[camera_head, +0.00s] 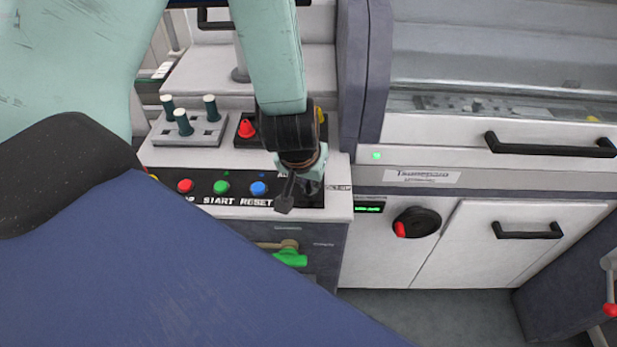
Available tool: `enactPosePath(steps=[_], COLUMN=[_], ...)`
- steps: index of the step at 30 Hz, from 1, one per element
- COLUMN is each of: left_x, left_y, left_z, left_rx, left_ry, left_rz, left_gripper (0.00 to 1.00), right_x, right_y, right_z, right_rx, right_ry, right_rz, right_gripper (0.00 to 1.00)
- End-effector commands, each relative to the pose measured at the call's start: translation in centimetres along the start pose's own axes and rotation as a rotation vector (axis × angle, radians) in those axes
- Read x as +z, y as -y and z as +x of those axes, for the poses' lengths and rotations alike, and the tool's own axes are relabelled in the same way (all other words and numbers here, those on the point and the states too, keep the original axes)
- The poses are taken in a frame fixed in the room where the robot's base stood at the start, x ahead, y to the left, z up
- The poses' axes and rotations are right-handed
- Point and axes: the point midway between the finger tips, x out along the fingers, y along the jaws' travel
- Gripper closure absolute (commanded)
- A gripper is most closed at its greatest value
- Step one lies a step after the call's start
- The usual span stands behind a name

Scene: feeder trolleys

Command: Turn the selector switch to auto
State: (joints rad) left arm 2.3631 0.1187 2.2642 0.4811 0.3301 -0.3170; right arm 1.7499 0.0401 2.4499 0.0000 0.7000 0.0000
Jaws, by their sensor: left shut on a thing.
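My left gripper (299,190) reaches down from above onto the right end of the black button panel (205,187). It is shut at the place of the selector switch, which the fingers hide almost wholly. I cannot tell which way the switch points. A bit of white label shows just left of the gripper, mostly covered. My right gripper is not in view.
Left of the gripper are a red button (185,186), a green button (221,187) and a blue button (258,188). Behind stand a red knob (246,127) and several dark-green pegs (184,122). A green valve handle (291,257) sits below. A black rotary switch (417,222) is to the right.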

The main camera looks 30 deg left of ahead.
Motion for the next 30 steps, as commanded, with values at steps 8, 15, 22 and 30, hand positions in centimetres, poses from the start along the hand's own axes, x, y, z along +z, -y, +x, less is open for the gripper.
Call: enactPosePath(steps=[8,15,22,30], left_x=[-0.3,-0.3,-0.4,-0.4], left_y=[-0.2,-0.2,-0.2,-0.2], left_z=[-0.2,-0.2,-0.1,-0.1], left_rx=[-0.069,-0.100,-0.110,-0.111], left_ry=[-0.005,-0.006,-0.007,-0.008], left_rz=[-0.164,-0.245,-0.271,-0.274], left_gripper=[1.00,1.00,1.00,1.00], right_x=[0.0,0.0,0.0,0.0], right_y=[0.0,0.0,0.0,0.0], right_z=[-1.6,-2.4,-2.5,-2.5], right_rx=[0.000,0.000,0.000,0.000], right_ry=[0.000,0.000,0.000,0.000], right_rz=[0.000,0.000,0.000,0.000], right_gripper=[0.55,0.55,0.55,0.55])
